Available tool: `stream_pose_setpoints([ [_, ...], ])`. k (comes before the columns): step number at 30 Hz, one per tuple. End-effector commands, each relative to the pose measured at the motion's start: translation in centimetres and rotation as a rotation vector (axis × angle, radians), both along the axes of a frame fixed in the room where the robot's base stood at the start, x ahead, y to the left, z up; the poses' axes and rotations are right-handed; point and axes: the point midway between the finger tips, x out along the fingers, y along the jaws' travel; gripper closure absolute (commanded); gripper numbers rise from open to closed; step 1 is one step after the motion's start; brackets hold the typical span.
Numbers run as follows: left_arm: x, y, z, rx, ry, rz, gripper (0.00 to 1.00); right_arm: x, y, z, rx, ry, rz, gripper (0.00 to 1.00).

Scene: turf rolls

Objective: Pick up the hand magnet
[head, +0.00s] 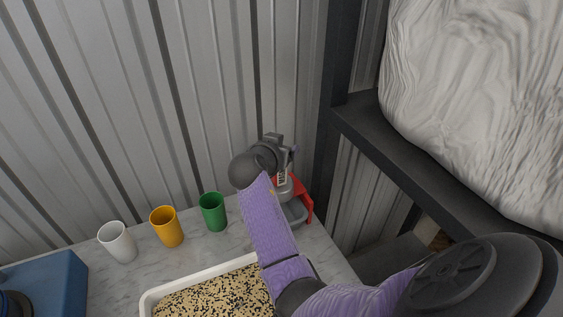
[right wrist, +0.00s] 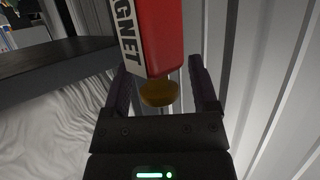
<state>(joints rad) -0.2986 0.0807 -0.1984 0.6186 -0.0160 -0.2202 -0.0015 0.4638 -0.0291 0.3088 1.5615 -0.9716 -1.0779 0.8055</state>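The hand magnet (head: 306,194) is red with a white lettered label. It stands at the back right of the marble counter, partly hidden by my right arm in the head view. In the right wrist view the magnet (right wrist: 163,38) fills the upper middle, with a yellow-brown rounded end between the fingers. My right gripper (right wrist: 163,92) is open, with one finger on each side of the magnet and a visible gap on the right side. In the head view the right gripper (head: 288,160) is small and close to the magnet. My left gripper is out of view.
White (head: 118,242), yellow (head: 166,227) and green (head: 213,212) cups stand in a row left of my arm. A white-rimmed tray (head: 150,297) of speckled grains lies in front. A dark shelf (head: 400,150) bearing a white bulky bag is close on the right; a corrugated wall stands behind.

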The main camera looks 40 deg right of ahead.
Motion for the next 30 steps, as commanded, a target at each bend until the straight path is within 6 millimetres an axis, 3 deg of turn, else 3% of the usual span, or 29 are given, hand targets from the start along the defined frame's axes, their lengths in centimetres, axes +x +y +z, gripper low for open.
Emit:
stream_pose_setpoints([
  [1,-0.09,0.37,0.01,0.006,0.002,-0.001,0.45,0.0,-0.02,0.01,0.0,0.0,0.0,0.37],
  [10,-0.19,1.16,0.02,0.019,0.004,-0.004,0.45,0.0,-0.03,0.01,0.0,0.0,0.0,1.0],
  [30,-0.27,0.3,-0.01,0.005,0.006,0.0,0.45,0.01,-0.04,0.05,-0.001,0.0,0.0,1.0],
])
